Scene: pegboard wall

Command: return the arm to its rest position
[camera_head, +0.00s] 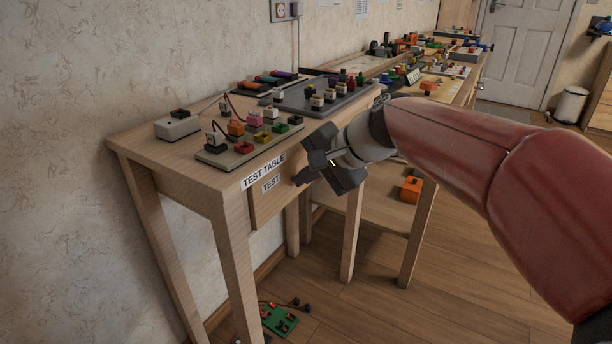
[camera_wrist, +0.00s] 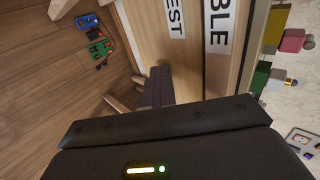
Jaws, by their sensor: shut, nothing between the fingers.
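My gripper (camera_head: 307,176) is at the end of my red arm, which reaches in from the right in the head view. It hangs in front of the table's front edge, just right of the "TEST" label. Its fingers are together and hold nothing. In the wrist view the dark fingers (camera_wrist: 157,88) point toward the wooden table front with its labels. I cannot tell whether they touch the wood.
The wooden test table (camera_head: 135,147) carries several small boards and coloured blocks. A green circuit board (camera_head: 280,318) lies on the floor below. An orange object (camera_head: 411,189) sits on a lower shelf. Open floor (camera_head: 480,270) lies at the right, under my arm.

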